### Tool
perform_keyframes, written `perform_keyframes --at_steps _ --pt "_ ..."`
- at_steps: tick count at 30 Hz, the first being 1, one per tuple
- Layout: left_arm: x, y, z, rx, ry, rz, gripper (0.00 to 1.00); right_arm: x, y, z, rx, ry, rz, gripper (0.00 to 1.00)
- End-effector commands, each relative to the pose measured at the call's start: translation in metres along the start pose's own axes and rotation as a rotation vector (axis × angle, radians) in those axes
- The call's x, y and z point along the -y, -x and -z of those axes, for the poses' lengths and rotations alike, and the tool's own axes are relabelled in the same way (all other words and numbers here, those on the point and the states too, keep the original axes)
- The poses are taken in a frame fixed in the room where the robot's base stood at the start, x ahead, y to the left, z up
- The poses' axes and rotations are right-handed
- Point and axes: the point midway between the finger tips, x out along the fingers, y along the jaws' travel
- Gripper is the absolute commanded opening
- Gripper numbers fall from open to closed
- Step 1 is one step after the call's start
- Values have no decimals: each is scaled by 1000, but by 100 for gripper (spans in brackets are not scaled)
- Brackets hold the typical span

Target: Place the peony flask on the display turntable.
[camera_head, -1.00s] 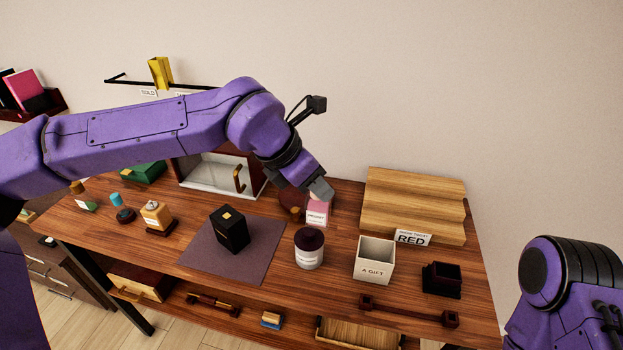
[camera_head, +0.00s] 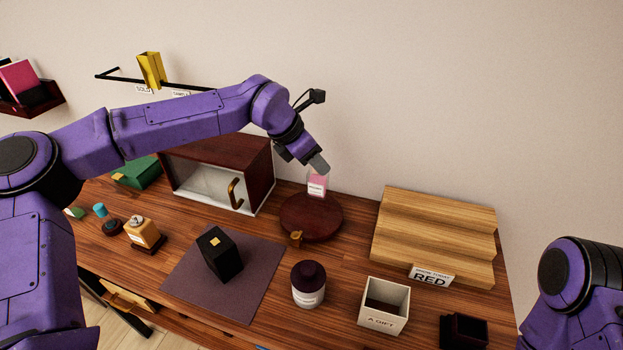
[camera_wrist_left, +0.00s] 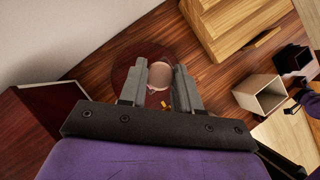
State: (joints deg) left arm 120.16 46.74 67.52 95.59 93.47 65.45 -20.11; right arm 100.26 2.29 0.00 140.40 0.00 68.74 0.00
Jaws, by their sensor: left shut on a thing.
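The peony flask (camera_head: 317,184) is pink with a white label, and stands roughly upright in the head view. My left gripper (camera_head: 318,168) is shut on its top, and the fingers hide that part. The round dark red display turntable (camera_head: 311,222) is below it; the flask is over its back part, and I cannot tell whether its base touches. In the left wrist view the flask (camera_wrist_left: 160,75) shows pale between the fingertips (camera_wrist_left: 160,80), with the turntable (camera_wrist_left: 124,72) around it. My right gripper is out of view; only part of that arm shows.
A dark red cabinet (camera_head: 255,163) with a brass handle stands left of the turntable. A stepped wooden stand (camera_head: 435,225) is to the right. A dark-capped jar (camera_head: 308,288), a white gift box (camera_head: 397,300) and a black box (camera_head: 219,255) on a mat stand in front.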

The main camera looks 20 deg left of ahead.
Motion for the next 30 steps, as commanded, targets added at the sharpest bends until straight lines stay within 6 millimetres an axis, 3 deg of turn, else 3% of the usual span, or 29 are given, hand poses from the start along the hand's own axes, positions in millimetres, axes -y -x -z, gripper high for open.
perform_keyframes --at_steps 1,9,13,19,20,22,30 --pt "-8 -14 6 0 3 -1 0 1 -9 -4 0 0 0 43" --pt "-30 -35 17 1 5 -2 0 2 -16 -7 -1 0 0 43" --pt "-29 -60 33 2 2 -2 0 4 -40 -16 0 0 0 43" --pt "-29 -57 32 2 2 -2 0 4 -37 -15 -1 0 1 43" --pt "-29 -57 32 1 2 -2 36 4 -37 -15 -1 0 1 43" --pt "-29 -57 32 0 2 -2 58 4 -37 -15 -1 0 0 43" --pt "-29 -56 32 1 2 -2 58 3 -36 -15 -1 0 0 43"
